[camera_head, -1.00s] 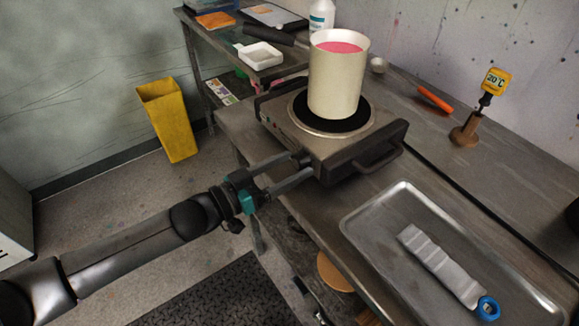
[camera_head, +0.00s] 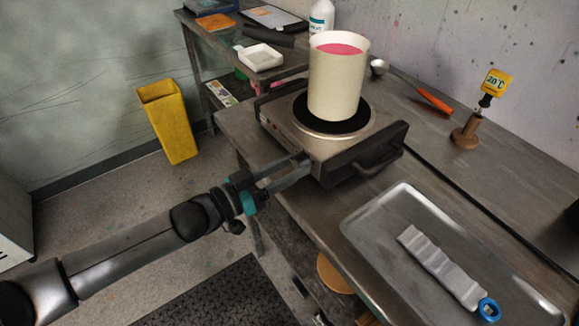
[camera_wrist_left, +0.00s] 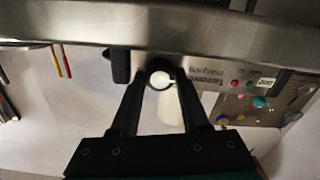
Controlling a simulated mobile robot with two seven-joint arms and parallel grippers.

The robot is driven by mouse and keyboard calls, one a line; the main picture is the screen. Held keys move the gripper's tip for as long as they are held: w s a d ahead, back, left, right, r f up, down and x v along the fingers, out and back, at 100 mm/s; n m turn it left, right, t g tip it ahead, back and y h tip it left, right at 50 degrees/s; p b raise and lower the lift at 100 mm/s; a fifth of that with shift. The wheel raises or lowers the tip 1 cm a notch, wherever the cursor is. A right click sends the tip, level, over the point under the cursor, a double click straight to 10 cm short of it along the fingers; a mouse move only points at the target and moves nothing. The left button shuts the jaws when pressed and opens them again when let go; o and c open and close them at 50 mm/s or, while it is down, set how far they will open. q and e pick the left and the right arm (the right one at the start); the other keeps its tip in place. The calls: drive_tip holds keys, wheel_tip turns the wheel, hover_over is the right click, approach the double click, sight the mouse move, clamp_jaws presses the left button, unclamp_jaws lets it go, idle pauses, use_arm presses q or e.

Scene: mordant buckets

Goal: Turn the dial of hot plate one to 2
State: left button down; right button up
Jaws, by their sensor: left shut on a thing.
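The hot plate (camera_head: 290,139) stands on the metal bench, with a tall cream pot (camera_head: 335,85) of pink liquid on its round black burner. My left gripper (camera_head: 302,168) reaches from the left to the hot plate's front side. In the left wrist view, the control panel (camera_wrist_left: 215,78) appears upside down. There a round dial (camera_wrist_left: 161,76), dark around a pale middle, sits between my fingertips, and the gripper is shut on it. The dial's pointer and numbers cannot be read. In the head view, the fingers hide the dial. My right gripper is not in view.
A metal tray (camera_head: 362,228) with a pale ridged strip and a blue ring lies at the right front. A yellow 20°C thermometer (camera_head: 494,83) stands in a wooden holder behind it. A yellow bin (camera_head: 168,120) stands on the floor at left.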

use_arm(q)
drive_tip(key=shift+m, duration=0.3)
drive_tip(key=shift+m+p, duration=0.45)
drive_tip(key=shift+m, duration=0.45)
drive_tip(key=m+p, duration=0.1)
drive_tip(key=m, duration=0.2)
drive_tip(key=shift+m, duration=0.3)
drive_tip(key=m, duration=0.4)
drive_tip(key=shift+m, duration=2)
drive_tip(key=shift+c, duration=2)
unclamp_jaws()
